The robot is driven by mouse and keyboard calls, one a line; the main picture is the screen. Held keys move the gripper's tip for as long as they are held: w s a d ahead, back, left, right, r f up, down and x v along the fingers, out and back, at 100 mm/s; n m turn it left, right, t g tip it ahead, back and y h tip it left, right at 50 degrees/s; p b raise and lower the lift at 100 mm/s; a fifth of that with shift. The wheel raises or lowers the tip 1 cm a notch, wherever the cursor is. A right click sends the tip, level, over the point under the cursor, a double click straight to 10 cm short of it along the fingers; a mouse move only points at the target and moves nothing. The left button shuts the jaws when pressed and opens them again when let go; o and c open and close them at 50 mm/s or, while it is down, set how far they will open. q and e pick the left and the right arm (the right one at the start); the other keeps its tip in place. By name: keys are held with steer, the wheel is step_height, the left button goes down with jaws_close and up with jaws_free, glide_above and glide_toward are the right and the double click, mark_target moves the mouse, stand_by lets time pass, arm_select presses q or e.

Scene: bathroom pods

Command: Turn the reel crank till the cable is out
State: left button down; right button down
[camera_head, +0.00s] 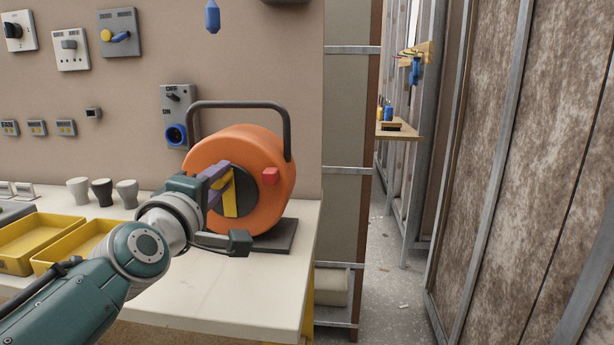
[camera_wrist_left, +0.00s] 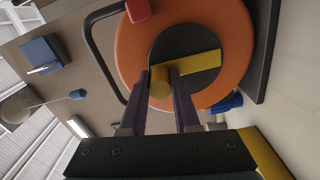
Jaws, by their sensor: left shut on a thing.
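The orange cable reel (camera_head: 262,150) stands upright on a dark base plate at the right end of the counter, under a dark tubular handle. It also shows in the left wrist view (camera_wrist_left: 232,45). Its yellow crank (camera_head: 230,199) lies across a dark hub. In the left wrist view the crank's round knob (camera_wrist_left: 160,82) sits between the fingers. My left gripper (camera_head: 222,180) is shut on that knob, in front of the reel. A red block (camera_head: 270,176) sits on the reel's face. I see no loose cable. My right gripper is not in view.
Yellow trays (camera_head: 45,238) and several small cups (camera_head: 102,192) stand left on the counter (camera_head: 265,290). A switch box with a blue socket (camera_head: 178,112) is on the wall behind the reel. Open floor lies to the right, beside a brown panel wall.

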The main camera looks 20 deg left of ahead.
arm_select(q)
steer(key=c, duration=0.7)
jaws_free()
steer(key=shift+o, duration=0.2)
steer(key=shift+s+d, duration=0.15)
steer(key=shift+s, duration=0.4)
steer(key=p+v, duration=0.2)
steer(key=v, duration=0.6)
steer(key=shift+s, duration=0.4)
steer(key=shift+d, duration=0.15)
